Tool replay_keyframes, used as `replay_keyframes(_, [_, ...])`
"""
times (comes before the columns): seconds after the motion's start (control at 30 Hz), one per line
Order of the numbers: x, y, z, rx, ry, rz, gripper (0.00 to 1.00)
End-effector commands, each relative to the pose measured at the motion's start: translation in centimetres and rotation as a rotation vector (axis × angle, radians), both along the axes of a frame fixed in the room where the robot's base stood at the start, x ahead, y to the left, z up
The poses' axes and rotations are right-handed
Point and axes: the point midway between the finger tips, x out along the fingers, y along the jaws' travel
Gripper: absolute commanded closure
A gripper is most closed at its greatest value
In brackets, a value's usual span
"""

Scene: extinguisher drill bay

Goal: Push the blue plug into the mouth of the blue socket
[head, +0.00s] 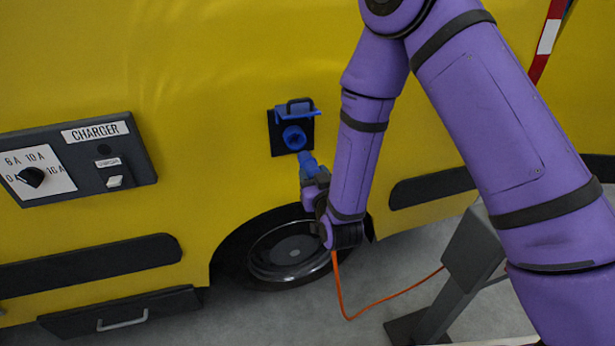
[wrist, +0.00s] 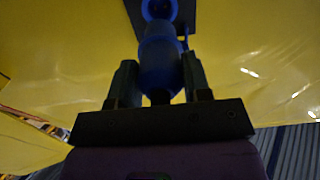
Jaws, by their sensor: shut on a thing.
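The blue socket (head: 295,137) sits on a black plate on the yellow vehicle side, with its blue lid raised above the mouth. It also shows at the top of the wrist view (wrist: 158,9). My gripper (head: 311,176) is just below and to the right of the socket in the head view. Its two fingers (wrist: 156,80) are shut on the blue plug (wrist: 160,60). The plug (head: 307,161) points up toward the socket mouth. A small gap seems to lie between them, but the exact distance is hard to tell.
An orange cable (head: 340,295) hangs below my gripper and runs to a grey stand (head: 470,250) at right. A charger panel (head: 80,158) with a knob is at left. A wheel (head: 290,252) lies below the socket.

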Motion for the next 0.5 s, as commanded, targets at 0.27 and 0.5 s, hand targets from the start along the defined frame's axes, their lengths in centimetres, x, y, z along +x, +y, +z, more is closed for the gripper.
replay_keyframes(0.27, [1.7,0.5,0.1,0.001,-0.004,-0.002,0.84])
replay_keyframes(0.5, [3.6,1.0,0.1,0.002,-0.003,-0.002,0.84])
